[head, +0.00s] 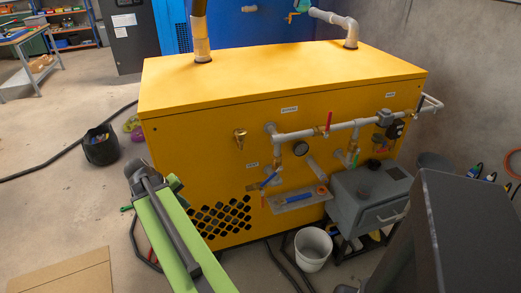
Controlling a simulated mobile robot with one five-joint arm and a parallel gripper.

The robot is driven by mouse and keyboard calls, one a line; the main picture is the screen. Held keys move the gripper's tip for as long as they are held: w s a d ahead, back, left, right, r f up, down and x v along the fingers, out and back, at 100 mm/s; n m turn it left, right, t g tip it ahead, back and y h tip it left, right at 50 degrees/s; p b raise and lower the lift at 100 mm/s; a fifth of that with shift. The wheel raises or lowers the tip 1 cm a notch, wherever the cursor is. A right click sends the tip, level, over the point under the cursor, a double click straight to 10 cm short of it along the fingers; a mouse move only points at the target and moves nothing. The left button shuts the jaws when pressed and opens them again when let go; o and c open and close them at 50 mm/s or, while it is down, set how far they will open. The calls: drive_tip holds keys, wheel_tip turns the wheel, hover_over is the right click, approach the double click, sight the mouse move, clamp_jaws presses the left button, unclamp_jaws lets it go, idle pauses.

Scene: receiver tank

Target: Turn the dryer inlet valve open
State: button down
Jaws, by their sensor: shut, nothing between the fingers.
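The yellow machine (210,150) carries grey pipework with several valves on its front. A red lever (328,121) stands upright, crosswise to the horizontal pipe (295,136). A blue lever (269,181) sits tilted on a lower left fitting. A small green handle (355,158) is on a short drop pipe at the right. A brass fitting (239,138) is apart at the left. The small labels are too small to read, so I cannot tell which valve is the dryer inlet. My green arm rises at the lower left, in front of the machine; my gripper is not visible.
A grey box (370,200) stands before the machine's right side, with a white bucket (313,246) beside it. A tray (298,200) holding a blue item juts from the front. A dark bin (102,147) and hose lie left. Cardboard (65,272) lies on otherwise open floor.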

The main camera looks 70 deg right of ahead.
drive_tip(key=s+d+r+m+g+p, duration=0.35)
drive_tip(key=s+d+r+p, duration=0.35)
drive_tip(key=s+d+r, duration=0.75)
drive_tip(key=b, duration=1)
approach(266, 180)
drive_tip(key=shift+h, duration=0.3)
drive_tip(key=x, duration=0.6)
drive_tip(key=shift+a+f, duration=0.2)
drive_tip(key=shift+a, duration=0.05)
drive_tip(key=shift+s+d+f+b, duration=0.2)
drive_tip(key=shift+s+b, duration=0.1)
drive_tip(key=shift+b, duration=0.05)
